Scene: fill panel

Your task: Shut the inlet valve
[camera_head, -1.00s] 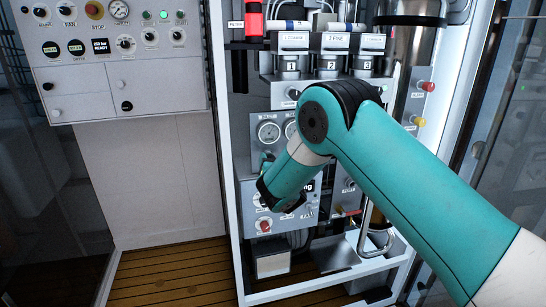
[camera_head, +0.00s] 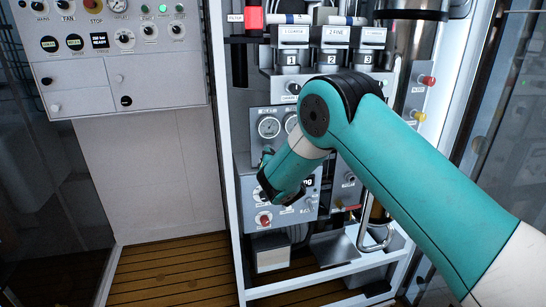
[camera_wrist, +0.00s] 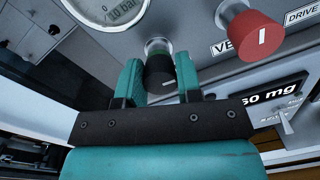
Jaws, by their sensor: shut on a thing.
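In the head view my gripper (camera_head: 268,168) is at the front of the panel, below the gauge, and my wrist hides the knob.
A red knob (camera_wrist: 255,36) labelled "VE…" sits right of my fingers. A pressure gauge (camera_wrist: 105,8) is at upper left. A small lever (camera_wrist: 284,122) and a display (camera_wrist: 272,97) are close at right. The white frame post (camera_head: 228,180) stands left of my gripper.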

